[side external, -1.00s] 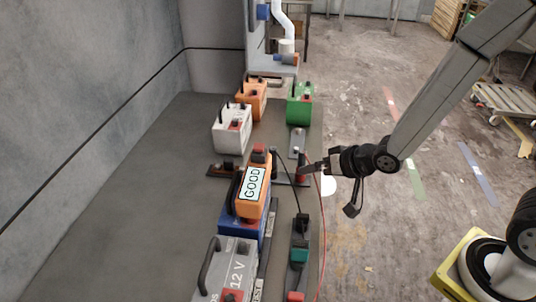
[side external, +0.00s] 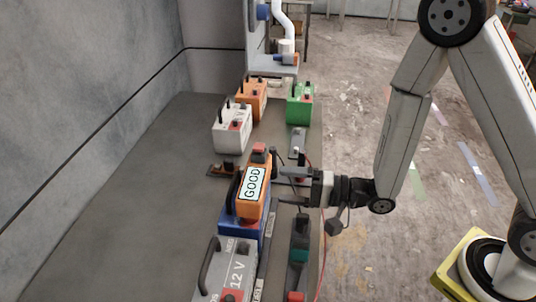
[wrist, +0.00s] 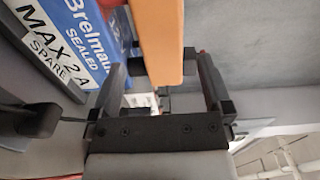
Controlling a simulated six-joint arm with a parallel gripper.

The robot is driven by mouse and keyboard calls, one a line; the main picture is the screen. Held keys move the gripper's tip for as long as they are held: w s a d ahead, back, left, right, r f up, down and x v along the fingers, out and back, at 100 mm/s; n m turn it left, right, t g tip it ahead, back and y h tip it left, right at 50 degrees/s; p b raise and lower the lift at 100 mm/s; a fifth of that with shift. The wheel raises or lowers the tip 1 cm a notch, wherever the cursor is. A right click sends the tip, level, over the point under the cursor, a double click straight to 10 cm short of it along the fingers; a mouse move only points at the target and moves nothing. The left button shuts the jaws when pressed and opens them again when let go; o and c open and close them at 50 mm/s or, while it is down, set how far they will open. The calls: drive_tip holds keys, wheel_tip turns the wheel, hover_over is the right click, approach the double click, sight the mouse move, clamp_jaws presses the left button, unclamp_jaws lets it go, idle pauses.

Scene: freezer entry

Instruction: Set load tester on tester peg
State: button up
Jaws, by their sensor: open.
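The load tester (side external: 254,189), an orange handheld unit with a lit screen reading GOOD, sits on the blue battery (side external: 240,226). My gripper (side external: 280,187) is at its right side in the side view, fingers pointing at it. In the wrist view the tester's orange body (wrist: 157,45) reaches down between the spread fingers of my gripper (wrist: 164,72), with gaps showing. I cannot tell whether either finger touches it. I cannot make out the tester peg for certain.
A grey 12 V battery (side external: 226,272) stands in front. White (side external: 231,130), orange (side external: 251,98) and green (side external: 299,104) batteries stand behind. Black, teal and red parts (side external: 299,255) lie along the right edge, with loose leads nearby. The bench's left side (side external: 130,210) is clear.

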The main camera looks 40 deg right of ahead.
sight(252, 180)
drive_tip(key=shift+x, duration=3.9)
drive_tip(key=shift+c, duration=0.2)
drive_tip(key=shift+r, duration=0.1)
clamp_jaws()
